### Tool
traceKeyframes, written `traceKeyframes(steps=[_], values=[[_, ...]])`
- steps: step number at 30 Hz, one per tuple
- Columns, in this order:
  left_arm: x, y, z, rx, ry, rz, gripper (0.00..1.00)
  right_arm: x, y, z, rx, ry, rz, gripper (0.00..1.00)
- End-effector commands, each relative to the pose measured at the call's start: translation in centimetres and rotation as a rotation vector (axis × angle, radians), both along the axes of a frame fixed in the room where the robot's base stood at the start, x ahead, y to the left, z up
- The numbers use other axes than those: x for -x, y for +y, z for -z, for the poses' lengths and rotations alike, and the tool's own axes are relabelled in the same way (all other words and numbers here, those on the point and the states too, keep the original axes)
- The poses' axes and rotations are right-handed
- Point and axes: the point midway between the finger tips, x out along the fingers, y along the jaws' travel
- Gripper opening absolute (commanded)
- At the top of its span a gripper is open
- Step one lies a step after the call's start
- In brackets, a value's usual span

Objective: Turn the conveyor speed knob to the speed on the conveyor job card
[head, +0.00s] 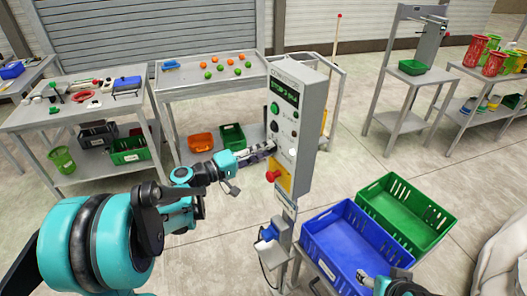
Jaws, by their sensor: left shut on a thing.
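The grey conveyor control box (312,112) stands on a post in the middle of the head view. Its green display (284,90) is lit, but its text is too small to read surely. My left gripper (269,149) reaches in from the left and is shut at the box's front face, on the speed knob, which its fingers hide. A red emergency button (272,176) on a yellow plate sits just below the fingers. A small white label (287,205) is under the box, not legible. My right gripper (368,280) shows only partly at the bottom right, over the blue crate.
A blue crate (322,238) and a green crate (437,218) stand right of the post. Dark round controls (274,125) sit above my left fingers. A table (210,86) with orange and green balls stands behind. Open floor lies left of the post.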

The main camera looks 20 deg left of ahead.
Motion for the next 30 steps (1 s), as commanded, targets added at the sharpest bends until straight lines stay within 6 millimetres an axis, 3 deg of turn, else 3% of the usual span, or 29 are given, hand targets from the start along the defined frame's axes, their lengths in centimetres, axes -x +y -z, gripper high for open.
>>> traceKeyframes(steps=[20,21,22,30], values=[[0.07,-0.06,0.15,-0.044,-0.036,0.002,0.0,0.0,0.0,0.06,0.0,0.0,0.0,0.63],[0.07,-0.06,0.15,-0.044,-0.036,0.002,0.38,0.0,0.0,0.06,0.0,0.0,0.0,0.63],[0.07,-0.06,0.14,-0.044,-0.036,0.001,0.46,0.0,0.0,0.06,0.0,0.0,0.0,0.63],[0.04,-0.02,0.07,-0.042,-0.037,0.001,0.48,0.0,0.0,0.05,0.0,0.0,0.0,0.63]])
